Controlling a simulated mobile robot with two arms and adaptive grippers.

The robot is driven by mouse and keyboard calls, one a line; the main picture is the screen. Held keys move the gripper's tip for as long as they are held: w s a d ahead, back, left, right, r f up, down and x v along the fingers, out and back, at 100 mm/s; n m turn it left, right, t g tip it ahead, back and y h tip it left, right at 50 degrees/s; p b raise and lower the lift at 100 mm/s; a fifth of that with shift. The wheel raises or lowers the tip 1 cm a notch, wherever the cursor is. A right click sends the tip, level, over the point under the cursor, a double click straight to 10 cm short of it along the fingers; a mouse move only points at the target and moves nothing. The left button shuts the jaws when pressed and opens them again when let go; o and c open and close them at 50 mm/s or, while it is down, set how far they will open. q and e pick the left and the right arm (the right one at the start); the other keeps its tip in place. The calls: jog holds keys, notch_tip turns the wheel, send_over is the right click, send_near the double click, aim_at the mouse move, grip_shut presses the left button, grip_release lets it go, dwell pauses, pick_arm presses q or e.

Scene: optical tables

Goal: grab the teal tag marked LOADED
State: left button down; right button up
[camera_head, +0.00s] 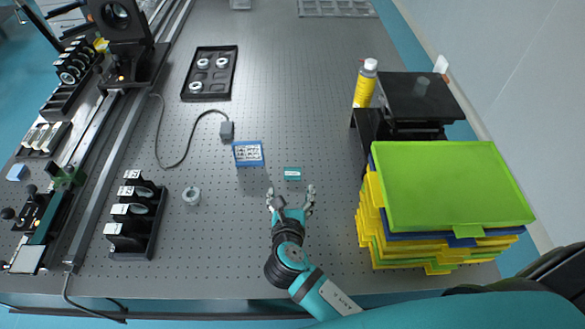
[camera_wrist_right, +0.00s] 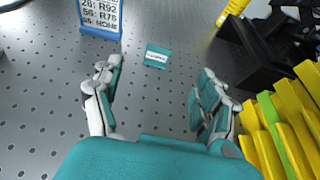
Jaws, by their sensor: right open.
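The small teal tag (camera_head: 292,173) lies flat on the grey perforated table, with a pale label strip too small to read in the head view. In the right wrist view the tag (camera_wrist_right: 157,56) lies just beyond the fingertips, between their lines. My right gripper (camera_head: 291,190) is open and empty, close to the near side of the tag and not touching it. Its two spread fingers also show in the right wrist view (camera_wrist_right: 158,78). My left gripper is not in view.
A blue-framed sign (camera_head: 248,153) stands just left of the tag. Stacked yellow, blue and green trays (camera_head: 450,185) rise at right, near a yellow bottle (camera_head: 365,84). A black rack (camera_head: 137,220) and a small metal ring (camera_head: 191,196) are at left. Table around the tag is clear.

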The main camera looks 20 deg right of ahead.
send_near(292, 169)
jog(key=shift+r+x, duration=0.2)
jog(key=shift+x, duration=3)
jog(key=x, duration=0.3)
jog(key=shift+w+d+f+p, duration=0.15)
jog(key=shift+w+f+p, duration=0.05)
jog(key=shift+p, duration=0.1)
jog(key=shift+w+d+f, duration=0.1)
jog(key=shift+w+f, duration=0.05)
jog(key=shift+w, duration=0.05)
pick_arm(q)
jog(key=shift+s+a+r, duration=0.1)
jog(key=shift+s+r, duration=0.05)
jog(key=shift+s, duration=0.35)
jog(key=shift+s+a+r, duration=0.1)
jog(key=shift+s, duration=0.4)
pick_arm(e)
jog(key=shift+c, duration=0.4)
jog(key=c, duration=0.9)
